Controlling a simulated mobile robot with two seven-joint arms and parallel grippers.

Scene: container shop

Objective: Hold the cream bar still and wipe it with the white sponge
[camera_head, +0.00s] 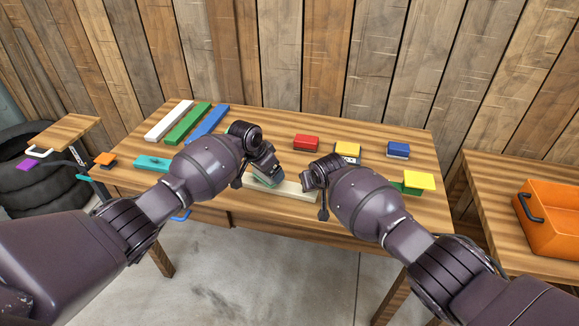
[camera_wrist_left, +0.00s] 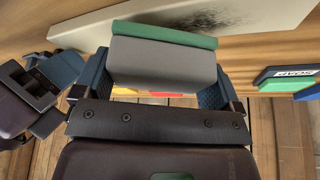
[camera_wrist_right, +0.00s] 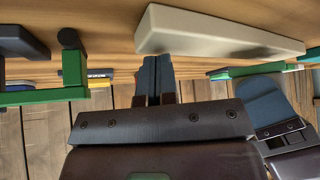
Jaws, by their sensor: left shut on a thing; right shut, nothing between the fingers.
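The cream bar (camera_head: 298,191) lies near the front edge of the wooden table. A dark smudge shows on the cream bar in the left wrist view (camera_wrist_left: 140,22). My left gripper (camera_head: 268,172) is shut on a sponge (camera_wrist_left: 163,60) with a greyish-white body and a green layer. The sponge is over the bar, its green side toward it; I cannot tell whether they touch. My right gripper (camera_head: 309,184) is shut and empty by the bar's right end. In the right wrist view its fingertips (camera_wrist_right: 156,62) are close to the bar (camera_wrist_right: 205,33); contact is unclear.
White (camera_head: 168,120), green (camera_head: 187,124) and blue (camera_head: 207,124) bars lie at the back left. Red (camera_head: 306,143), yellow (camera_head: 347,149) and blue (camera_head: 398,150) blocks stand behind. A yellow-topped piece (camera_head: 419,181) is at right. An orange crate (camera_head: 548,232) stands on another table.

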